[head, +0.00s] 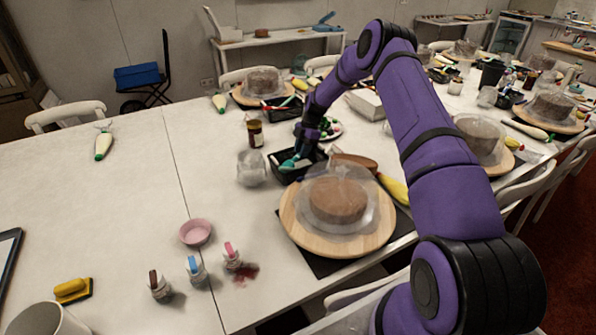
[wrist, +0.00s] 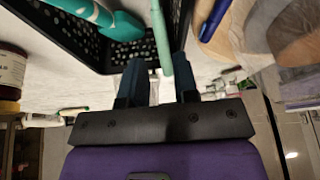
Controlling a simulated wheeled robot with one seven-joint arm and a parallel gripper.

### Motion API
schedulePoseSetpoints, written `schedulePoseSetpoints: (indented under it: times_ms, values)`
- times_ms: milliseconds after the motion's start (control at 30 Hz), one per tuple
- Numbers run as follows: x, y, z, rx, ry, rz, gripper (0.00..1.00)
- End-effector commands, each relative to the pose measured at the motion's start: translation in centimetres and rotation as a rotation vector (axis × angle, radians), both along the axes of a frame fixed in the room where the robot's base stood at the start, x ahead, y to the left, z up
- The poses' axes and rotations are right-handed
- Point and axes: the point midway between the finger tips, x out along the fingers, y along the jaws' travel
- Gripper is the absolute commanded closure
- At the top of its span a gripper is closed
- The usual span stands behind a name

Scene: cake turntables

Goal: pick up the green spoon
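A black perforated basket (head: 284,176) stands on the table near its middle; its wall fills the upper left of the wrist view (wrist: 103,58). A light green handle (wrist: 162,32), apparently the green spoon's, runs along the basket's edge in the wrist view. Its end lies between the fingers of my gripper (wrist: 160,62), with a gap visible beside it. The rest of the spoon is out of frame. A thicker teal tool (wrist: 95,14) lies in the basket and shows in the head view (head: 294,163). My gripper (head: 304,150) is open, pointing down at the basket.
A covered cake on a wooden turntable (head: 300,218) stands in front of the basket. A clear jar (head: 251,168) and a dark bottle (head: 255,133) stand to its left. A yellow piping bag (head: 394,189) lies to its right.

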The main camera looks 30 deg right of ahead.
Motion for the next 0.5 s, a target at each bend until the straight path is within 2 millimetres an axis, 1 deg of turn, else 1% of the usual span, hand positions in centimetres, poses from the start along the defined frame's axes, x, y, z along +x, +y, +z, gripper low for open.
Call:
schedulePoseSetpoints:
  times_ms: [33, 100, 267, 333, 500]
  values:
    - [-0.1, 0.4, -0.7, 0.001, 0.002, 0.001, 0.72]
    - [-0.1, 0.7, -1.4, 0.0, 0.0, 0.0, 0.72]
    - [-0.2, 0.9, -2.2, 0.001, 0.001, -0.001, 0.72]
    - [-0.3, 1.1, -2.8, 0.001, 0.001, -0.001, 0.72]
    - [-0.6, 1.9, -5.0, 0.001, 0.002, 0.001, 0.72]
